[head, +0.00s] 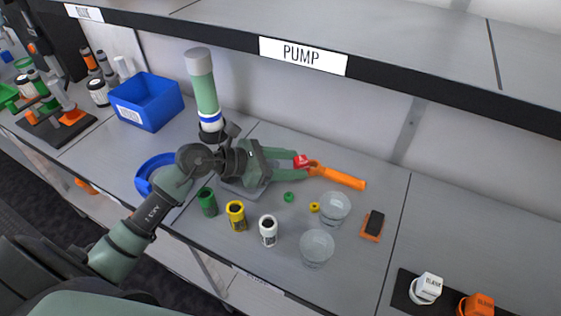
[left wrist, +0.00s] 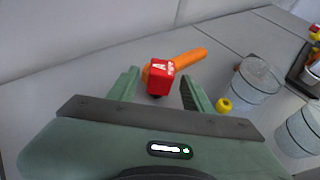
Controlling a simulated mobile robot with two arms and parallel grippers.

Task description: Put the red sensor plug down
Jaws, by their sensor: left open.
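The red sensor plug (head: 302,160) is a small red block with white marks. In the left wrist view the plug (left wrist: 158,77) shows between the tips of my left gripper (left wrist: 160,82), with a gap on each side and a dark underside. My left gripper (head: 297,166) is open, low over the grey bench. The plug appears to stand on the bench, close to an orange-handled tool (head: 340,177) that lies behind it; I cannot tell whether they touch. My right gripper is out of view.
Clear beakers (head: 335,209), a green cap (head: 289,197), a yellow cap (head: 314,207) and green, yellow and white bottles (head: 268,231) stand nearer the front. A black-and-orange block (head: 373,225) lies to the right. A shelf labelled PUMP (head: 303,56) overhangs the back.

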